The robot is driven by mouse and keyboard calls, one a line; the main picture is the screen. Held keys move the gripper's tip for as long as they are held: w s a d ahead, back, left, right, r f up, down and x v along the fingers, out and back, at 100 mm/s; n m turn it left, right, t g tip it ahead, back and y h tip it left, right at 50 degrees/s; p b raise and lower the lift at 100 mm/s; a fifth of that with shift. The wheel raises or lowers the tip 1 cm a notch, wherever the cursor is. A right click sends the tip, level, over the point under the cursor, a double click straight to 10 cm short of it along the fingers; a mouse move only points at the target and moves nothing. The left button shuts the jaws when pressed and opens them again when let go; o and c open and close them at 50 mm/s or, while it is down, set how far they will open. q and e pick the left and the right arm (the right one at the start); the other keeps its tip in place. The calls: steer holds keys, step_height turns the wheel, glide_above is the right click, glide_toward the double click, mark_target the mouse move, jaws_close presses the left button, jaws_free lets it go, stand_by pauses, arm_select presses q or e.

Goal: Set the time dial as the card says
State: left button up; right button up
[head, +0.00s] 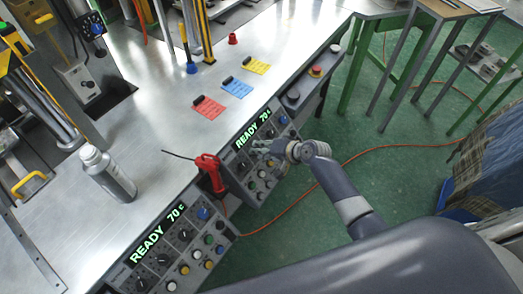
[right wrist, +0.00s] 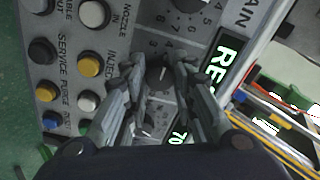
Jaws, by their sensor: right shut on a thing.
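My right gripper (head: 262,148) is at the control panel with the right-hand "READY 70 c" display (head: 253,129). In the right wrist view its two fingers (right wrist: 159,68) are shut around a dark round dial (right wrist: 158,76) with a pale pointer mark. Printed numbers ring the dial; the fingers hide part of its scale and any name label. Red (head: 208,107), blue (head: 237,88) and yellow (head: 256,66) cards lie on the bench; their writing is too small to read. My left gripper is not in view.
Other knobs and coloured buttons, such as a yellow one (right wrist: 88,65), sit close beside the fingers. A red-handled tool (head: 208,172) stands between the two panels. A metal bottle (head: 106,172) stands on the bench (head: 150,115). An orange hose crosses the green floor.

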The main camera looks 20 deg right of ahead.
stand_by(0.3)
steer(key=o, duration=1.1)
steer(key=shift+c, duration=0.2)
steer(key=v, duration=1.2)
